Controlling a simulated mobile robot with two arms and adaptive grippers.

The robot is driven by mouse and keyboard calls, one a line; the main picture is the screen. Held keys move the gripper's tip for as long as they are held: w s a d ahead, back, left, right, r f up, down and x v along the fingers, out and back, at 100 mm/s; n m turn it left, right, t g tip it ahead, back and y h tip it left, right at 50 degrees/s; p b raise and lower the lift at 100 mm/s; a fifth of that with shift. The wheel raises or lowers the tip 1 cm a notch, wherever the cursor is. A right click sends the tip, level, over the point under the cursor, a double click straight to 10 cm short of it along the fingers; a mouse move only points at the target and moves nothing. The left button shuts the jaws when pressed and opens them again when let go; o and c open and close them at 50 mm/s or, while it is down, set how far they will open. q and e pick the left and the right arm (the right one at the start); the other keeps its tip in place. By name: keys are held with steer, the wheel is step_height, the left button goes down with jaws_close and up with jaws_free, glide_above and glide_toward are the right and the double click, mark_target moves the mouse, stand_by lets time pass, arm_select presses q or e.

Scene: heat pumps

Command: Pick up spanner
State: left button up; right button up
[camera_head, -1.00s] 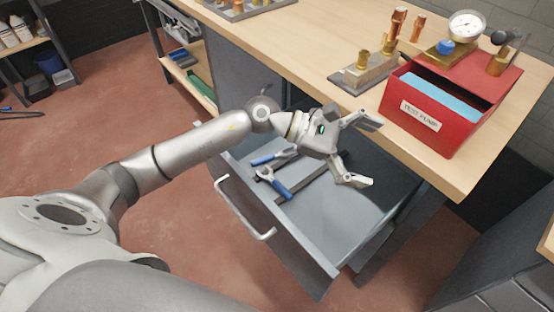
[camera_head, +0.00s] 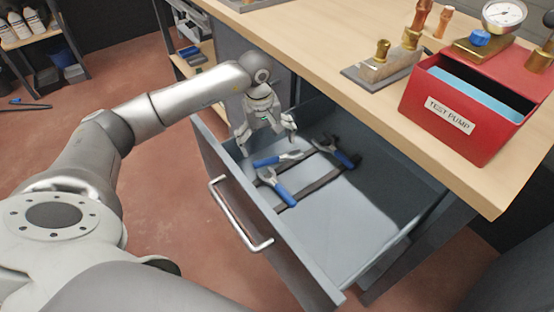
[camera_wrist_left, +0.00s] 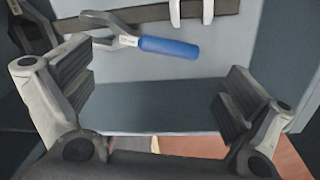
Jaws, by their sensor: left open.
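The open drawer (camera_head: 345,225) holds several blue-handled tools. One with a single blue handle and a grey head, apparently the spanner (camera_head: 266,161), lies nearest my left gripper (camera_head: 268,146). That gripper points down over the drawer's left end, open and empty. In the left wrist view a blue-handled tool with a grey forked head, apparently the same spanner (camera_wrist_left: 168,47), lies beyond the spread fingers (camera_wrist_left: 160,85), not between them. Other blue-handled tools (camera_head: 280,191) lie close by, one with a dark head (camera_head: 346,158). My right gripper is not in view.
Dark strips (camera_head: 318,182) lie on the drawer floor under the tools. The drawer front has a metal handle (camera_head: 237,218). The wooden bench top (camera_head: 330,50) overhangs the back, with a red test pump box (camera_head: 450,125) on it. The drawer's right part is empty.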

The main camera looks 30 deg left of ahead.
mark_target(268, 159)
arm_select(q)
step_height(268, 159, down, 6)
steer(key=shift+f, duration=0.1)
steer(key=shift+d, duration=0.1)
steer(key=c, duration=1.5)
